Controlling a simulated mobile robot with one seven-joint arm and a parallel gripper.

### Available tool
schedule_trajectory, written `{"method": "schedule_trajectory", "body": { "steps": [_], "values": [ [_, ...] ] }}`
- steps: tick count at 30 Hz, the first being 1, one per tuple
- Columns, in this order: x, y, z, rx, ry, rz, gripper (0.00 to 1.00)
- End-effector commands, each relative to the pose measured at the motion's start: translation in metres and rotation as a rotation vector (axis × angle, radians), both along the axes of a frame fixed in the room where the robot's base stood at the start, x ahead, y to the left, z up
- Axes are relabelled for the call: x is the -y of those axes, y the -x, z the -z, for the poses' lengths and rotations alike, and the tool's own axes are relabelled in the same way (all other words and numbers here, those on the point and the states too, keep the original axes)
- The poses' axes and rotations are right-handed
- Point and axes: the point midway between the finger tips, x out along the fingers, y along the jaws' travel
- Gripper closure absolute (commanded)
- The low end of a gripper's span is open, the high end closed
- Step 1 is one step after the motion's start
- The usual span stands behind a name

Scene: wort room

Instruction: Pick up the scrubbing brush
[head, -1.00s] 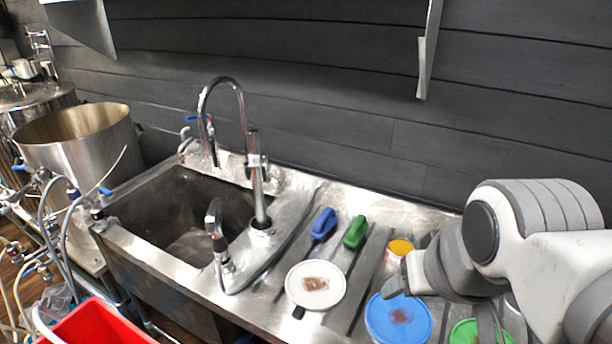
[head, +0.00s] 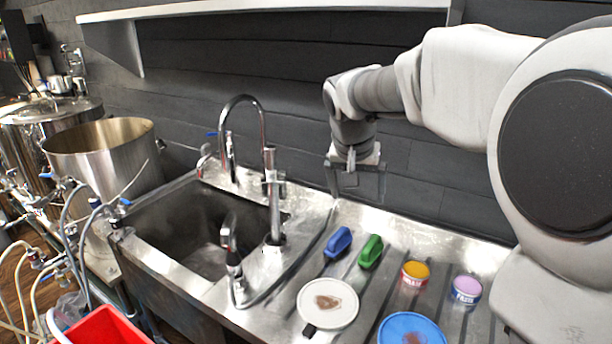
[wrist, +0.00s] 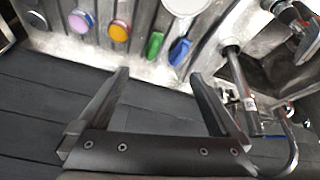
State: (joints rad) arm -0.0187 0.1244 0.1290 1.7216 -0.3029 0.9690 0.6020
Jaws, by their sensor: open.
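Two brush-like things with solid handles lie side by side on the steel counter: a blue one (head: 338,243) and a green one (head: 371,251). I cannot tell which is the scrubbing brush. In the wrist view the blue one (wrist: 180,51) and the green one (wrist: 154,45) lie beyond my fingertips, with the green nearer the middle. My gripper (head: 357,188) is open and empty. It hangs in front of the dark wall, above the back of the counter, apart from both.
A white plate with a brown stain (head: 315,309) and a blue plate (head: 398,331) lie in front. An orange-topped tub (head: 414,274) and a purple-topped tub (head: 466,290) stand to the right. The sink (head: 190,235) and tall faucet (head: 272,200) are left. A shelf (head: 260,9) hangs above.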

Motion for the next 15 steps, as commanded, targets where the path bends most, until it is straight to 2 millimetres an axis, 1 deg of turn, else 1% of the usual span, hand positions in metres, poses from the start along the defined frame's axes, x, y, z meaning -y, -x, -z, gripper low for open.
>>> {"method": "schedule_trajectory", "body": {
  "steps": [1,6,8,12,15],
  "values": [
    [-0.003,-0.018,0.011,-0.006,-0.001,0.017,0.01],
    [-0.011,-0.069,0.041,-0.007,-0.010,0.090,0.01],
    [-0.013,-0.086,0.054,-0.008,-0.015,0.118,0.01],
    [-0.019,-0.123,0.088,-0.004,-0.027,0.183,0.01],
    [-0.022,-0.144,0.112,-0.003,-0.036,0.228,0.01]
  ]
}}
